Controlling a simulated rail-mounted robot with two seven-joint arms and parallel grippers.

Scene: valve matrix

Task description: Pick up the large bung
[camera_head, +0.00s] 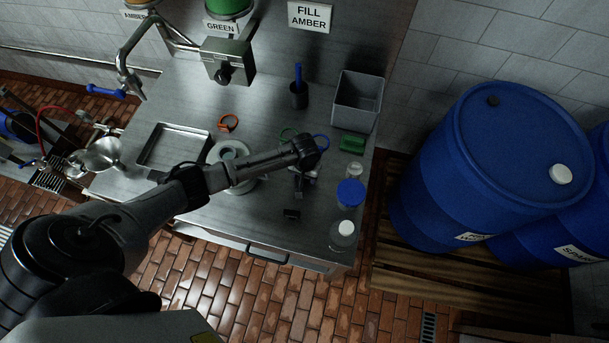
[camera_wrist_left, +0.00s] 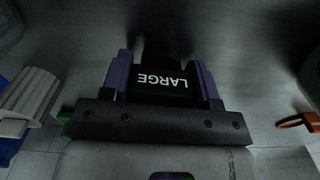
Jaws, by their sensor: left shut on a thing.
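My left gripper (camera_head: 298,188) reaches down over the right part of the steel bench. In the left wrist view its two purple-sided fingers (camera_wrist_left: 163,88) are shut on a black block marked LARGE, the large bung (camera_wrist_left: 163,82). In the head view the bung is mostly hidden by the gripper, and I cannot tell whether it touches the bench. A small dark piece (camera_head: 291,213) lies on the bench just in front of the gripper. My right gripper is in neither view.
On the steel bench (camera_head: 185,205) stand a blue-lidded jar (camera_head: 350,193), a clear white-capped bottle (camera_head: 343,234), a green block (camera_head: 352,143), a grey bin (camera_head: 357,103) and a shallow tray (camera_head: 172,147). An orange ring (camera_head: 228,122) lies farther back. Blue drums (camera_head: 445,170) stand right.

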